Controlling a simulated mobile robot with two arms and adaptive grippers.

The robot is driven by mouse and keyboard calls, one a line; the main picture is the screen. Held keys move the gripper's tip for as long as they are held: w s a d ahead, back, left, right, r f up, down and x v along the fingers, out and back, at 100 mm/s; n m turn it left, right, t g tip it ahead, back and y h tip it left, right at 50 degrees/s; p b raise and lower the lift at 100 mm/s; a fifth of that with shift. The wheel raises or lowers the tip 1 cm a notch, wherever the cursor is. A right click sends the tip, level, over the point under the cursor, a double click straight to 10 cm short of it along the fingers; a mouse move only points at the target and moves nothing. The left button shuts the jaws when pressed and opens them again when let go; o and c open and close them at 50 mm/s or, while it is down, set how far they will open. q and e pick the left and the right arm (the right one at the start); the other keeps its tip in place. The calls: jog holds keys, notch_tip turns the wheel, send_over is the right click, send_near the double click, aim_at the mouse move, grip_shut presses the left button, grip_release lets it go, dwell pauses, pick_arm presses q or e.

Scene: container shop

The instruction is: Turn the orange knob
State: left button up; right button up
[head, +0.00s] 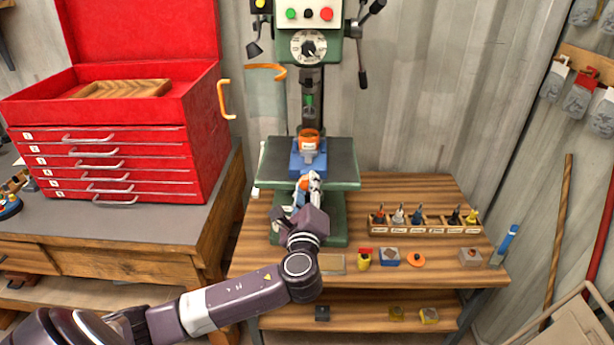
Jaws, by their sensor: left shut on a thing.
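A blue vise-like block (297,160) sits on the dark table of the green drill press. An orange cup-shaped part (309,146) with a pale label is on top of it. My left gripper (309,184) reaches up from the front, just below the blue block. It is shut on the orange knob (304,184), of which only a small bit of orange shows between the fingers. The fingers hide most of the knob. My right gripper is not in view.
A red tool chest (110,150) with its lid open stands on the left bench. Orange hooks (226,100) hang behind.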

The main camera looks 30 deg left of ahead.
pick_arm(q)
jog(key=m+p, duration=0.3)
jog(key=shift+m, duration=0.3)
jog(key=shift+f+m+p, duration=0.15)
jog(key=shift+m+p, duration=0.85)
jog(key=shift+m, duration=0.7)
jog(key=o, duration=1.2)
jog(key=shift+c, duration=0.2)
jog(key=shift+s+d, duration=0.1)
jog(key=v, duration=1.2)
